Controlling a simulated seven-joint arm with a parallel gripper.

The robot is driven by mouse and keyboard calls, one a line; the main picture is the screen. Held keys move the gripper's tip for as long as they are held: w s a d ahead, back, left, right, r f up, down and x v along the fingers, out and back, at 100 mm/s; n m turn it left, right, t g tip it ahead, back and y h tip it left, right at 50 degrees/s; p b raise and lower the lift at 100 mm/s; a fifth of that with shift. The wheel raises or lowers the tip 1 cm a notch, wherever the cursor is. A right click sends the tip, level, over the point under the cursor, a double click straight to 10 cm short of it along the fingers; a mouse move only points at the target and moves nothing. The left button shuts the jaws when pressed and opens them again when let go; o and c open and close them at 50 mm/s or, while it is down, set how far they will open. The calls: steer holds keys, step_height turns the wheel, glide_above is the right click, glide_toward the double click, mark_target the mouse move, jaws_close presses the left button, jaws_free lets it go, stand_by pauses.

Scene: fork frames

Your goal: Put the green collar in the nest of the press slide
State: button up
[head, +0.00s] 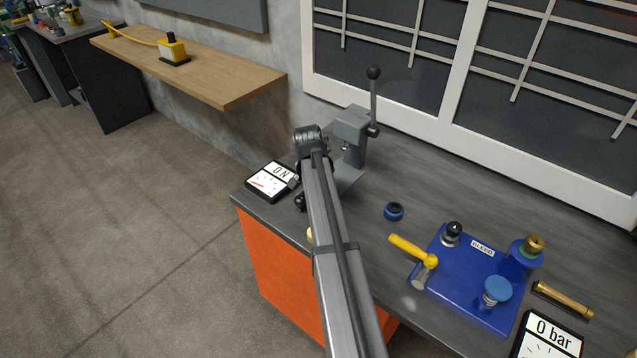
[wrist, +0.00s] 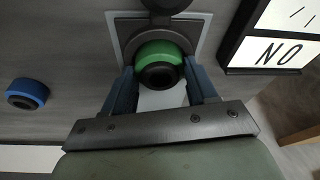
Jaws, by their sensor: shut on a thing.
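The green collar (wrist: 159,60) has a dark bore and sits between the blue fingers of my gripper (wrist: 159,74) in the wrist view. My gripper is shut on it. Behind the collar is a grey plate with a pale edge (wrist: 115,28) and a dark round part at the top, which look like part of the press. The collar covers the middle of that plate, so I cannot tell whether it touches the nest. In the head view the grey press (head: 352,127) stands at the back of the bench; my arm hides the collar and the slide.
A blue ring (head: 394,211) lies on the bench right of my arm. A display (head: 271,181) stands left of the press. A blue fixture (head: 465,275) with a yellow handle, a brass rod (head: 563,299) and a "0 bar" display (head: 547,337) occupy the right side.

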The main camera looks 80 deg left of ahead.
steer(key=o, duration=1.3)
steer(key=shift+f, duration=0.15)
steer(key=v, duration=1.2)
steer(key=shift+w, duration=0.1)
